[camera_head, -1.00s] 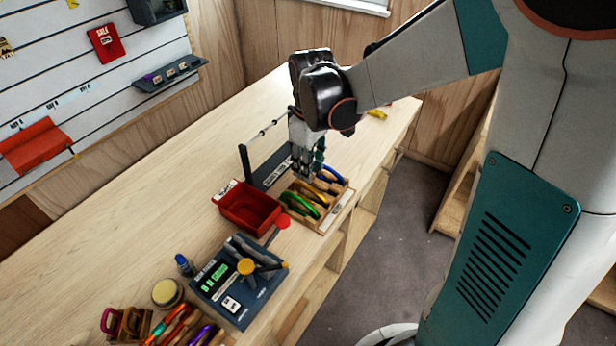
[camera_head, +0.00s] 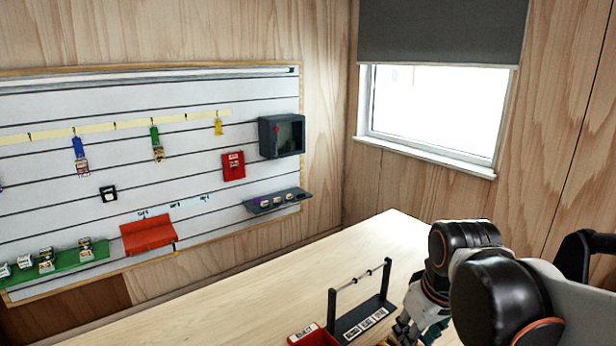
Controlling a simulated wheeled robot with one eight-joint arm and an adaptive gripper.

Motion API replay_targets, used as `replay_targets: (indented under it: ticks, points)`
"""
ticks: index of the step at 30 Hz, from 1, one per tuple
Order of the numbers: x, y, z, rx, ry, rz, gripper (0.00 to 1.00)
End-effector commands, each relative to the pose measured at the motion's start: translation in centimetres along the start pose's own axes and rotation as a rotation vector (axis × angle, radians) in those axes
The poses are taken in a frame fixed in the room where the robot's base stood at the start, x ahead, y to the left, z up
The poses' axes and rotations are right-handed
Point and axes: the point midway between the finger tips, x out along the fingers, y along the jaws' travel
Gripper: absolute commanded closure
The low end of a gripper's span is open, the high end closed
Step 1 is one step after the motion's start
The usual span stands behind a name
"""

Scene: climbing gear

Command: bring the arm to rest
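My arm reaches in from the lower right of the head view, with its dark wrist joints in front of the bench. My gripper (camera_head: 405,330) hangs over the wooden bench (camera_head: 250,290) at the bottom edge, just right of a dark rack. Only part of its fingers shows, and I cannot tell whether they are open or shut. Nothing held can be made out.
A dark rack with a rail (camera_head: 360,318) stands on the bench left of my gripper, with a red bin (camera_head: 312,336) beside it at the bottom edge. A slatted wall panel (camera_head: 60,190) carries hanging gear and shelves. The bench's back stretch is clear.

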Motion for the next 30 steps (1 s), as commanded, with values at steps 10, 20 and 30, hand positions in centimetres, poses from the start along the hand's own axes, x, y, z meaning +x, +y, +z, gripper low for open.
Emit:
replay_targets:
  ticks: [10,20,30]
  points:
    - [-1.4,-1.9,5.2,0.218,0.206,0.055,0.68]
    - [-1.4,-2.7,7.5,0.333,0.321,0.064,0.68]
    - [-1.5,-2.7,7.5,0.340,0.327,0.064,0.68]
